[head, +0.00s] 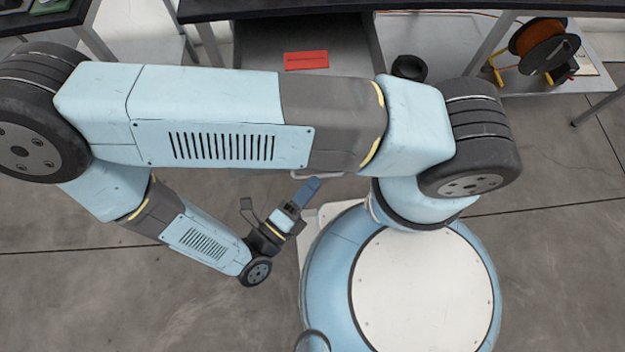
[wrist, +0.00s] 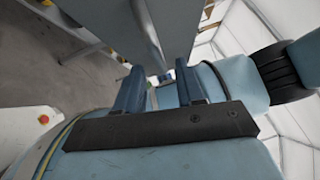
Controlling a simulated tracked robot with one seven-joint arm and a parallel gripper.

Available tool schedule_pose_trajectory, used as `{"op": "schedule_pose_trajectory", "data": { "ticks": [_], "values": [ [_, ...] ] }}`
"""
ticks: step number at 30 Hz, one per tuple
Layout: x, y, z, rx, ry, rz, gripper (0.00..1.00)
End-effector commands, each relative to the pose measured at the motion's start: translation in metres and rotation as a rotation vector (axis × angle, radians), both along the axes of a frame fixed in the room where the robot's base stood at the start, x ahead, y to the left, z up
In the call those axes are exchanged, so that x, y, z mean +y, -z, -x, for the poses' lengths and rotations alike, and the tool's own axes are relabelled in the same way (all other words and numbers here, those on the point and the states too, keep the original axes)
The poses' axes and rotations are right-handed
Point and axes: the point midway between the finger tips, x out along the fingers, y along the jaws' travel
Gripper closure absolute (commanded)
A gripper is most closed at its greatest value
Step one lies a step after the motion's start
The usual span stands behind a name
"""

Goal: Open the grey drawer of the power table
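The grey drawer (head: 368,42) of the power table stands pulled out from under the dark tabletop (head: 420,5) in the head view. Its inside shows, with a red flat item (head: 306,60) in it. My arm crosses in front and hides the drawer's front part. A thin pale bar, perhaps its handle (head: 305,175), shows just below my arm. My gripper (head: 309,188) is close below that bar; I cannot tell if they touch. In the wrist view my gripper's two blue fingers (wrist: 160,80) are apart, with nothing clearly held between them. Grey panels lie beyond the fingers.
An orange cable reel (head: 540,45) stands at the upper right, near a black round object (head: 409,68). Table legs (head: 490,50) stand on both sides. The grey floor (head: 570,230) is open at right and lower left.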

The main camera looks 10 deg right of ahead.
Motion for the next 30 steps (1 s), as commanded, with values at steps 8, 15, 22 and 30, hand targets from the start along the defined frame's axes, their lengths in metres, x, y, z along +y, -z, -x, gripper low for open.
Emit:
{"op": "schedule_pose_trajectory", "data": {
  "ticks": [8,15,22,30],
  "values": [
    [0.041,0.008,0.037,0.002,0.0,-0.002,0.62],
    [0.07,0.014,0.064,0.002,0.0,-0.002,0.62],
    [0.083,0.016,0.076,0.001,0.001,0.0,0.62],
    [0.085,0.016,0.078,0.001,0.001,0.0,0.62]
  ]
}}
